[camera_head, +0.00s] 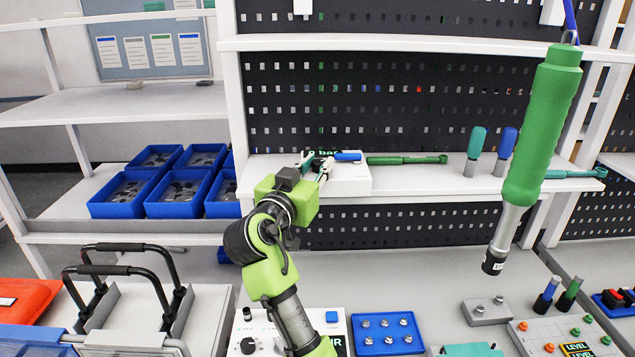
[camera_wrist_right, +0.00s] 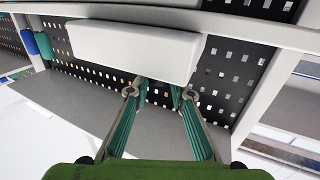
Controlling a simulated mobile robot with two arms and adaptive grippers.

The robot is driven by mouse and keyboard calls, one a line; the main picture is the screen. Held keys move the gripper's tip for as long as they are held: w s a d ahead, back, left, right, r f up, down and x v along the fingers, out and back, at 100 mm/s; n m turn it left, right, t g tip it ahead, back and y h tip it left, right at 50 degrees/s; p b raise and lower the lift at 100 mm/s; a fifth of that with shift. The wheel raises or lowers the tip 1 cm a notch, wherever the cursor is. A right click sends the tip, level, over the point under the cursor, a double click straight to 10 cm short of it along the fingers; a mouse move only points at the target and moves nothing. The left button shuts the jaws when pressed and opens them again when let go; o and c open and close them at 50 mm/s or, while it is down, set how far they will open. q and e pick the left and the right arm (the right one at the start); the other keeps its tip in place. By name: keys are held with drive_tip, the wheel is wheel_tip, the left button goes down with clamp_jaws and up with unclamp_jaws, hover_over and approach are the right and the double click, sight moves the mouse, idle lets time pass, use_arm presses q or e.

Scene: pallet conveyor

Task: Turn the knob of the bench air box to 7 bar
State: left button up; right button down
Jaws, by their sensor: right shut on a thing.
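The bench air box (camera_head: 291,319) is a white box at the bottom edge of the head view, partly cut off and partly behind my right arm. Its black knob (camera_head: 248,345) shows left of my arm, apart from my gripper. My right gripper (camera_head: 318,170) is up in front of the shelf at a white box (camera_head: 348,182). In the right wrist view its teal fingers (camera_wrist_right: 158,88) point past the edge of that white box (camera_wrist_right: 135,50). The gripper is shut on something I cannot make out. My left gripper is out of view.
A large green tool (camera_head: 540,125) hangs at the right. A green wrench (camera_head: 405,160) and upright drivers (camera_head: 475,150) are on the shelf (camera_head: 420,180). A blue tray (camera_head: 387,351) sits right of the air box. Black handles (camera_head: 125,270) stand at left.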

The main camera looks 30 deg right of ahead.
drive_tip(key=shift+g, duration=0.3)
drive_tip(key=shift+r+m, duration=0.1)
drive_tip(key=shift+m, duration=0.2)
drive_tip(key=c, duration=1.8)
unclamp_jaws()
wheel_tip(320, 180, up, 10)
drive_tip(key=shift+w+f, duration=0.1)
